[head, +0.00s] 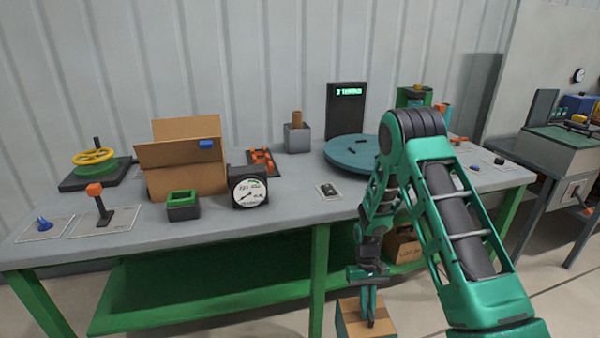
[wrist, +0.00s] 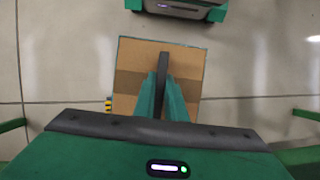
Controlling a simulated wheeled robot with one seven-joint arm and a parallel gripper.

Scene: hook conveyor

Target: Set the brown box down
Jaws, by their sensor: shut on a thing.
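The brown box (head: 350,322) is at the bottom of the head view, in front of the workbench and below its top. A dark upright handle rises from the middle of its lid. My gripper (head: 369,308) points down and is shut on this handle. In the wrist view the box (wrist: 130,60) shows from above, with a darker band across its lid, and the gripper fingers (wrist: 163,95) meet at the handle. The underside of the box is out of sight, so I cannot tell whether it touches the floor.
The workbench (head: 300,195) carries an open cardboard box (head: 185,180), a dial gauge (head: 248,190) and a round turntable (head: 352,153). Another carton (head: 402,248) sits under the bench, on the low green shelf (head: 200,290).

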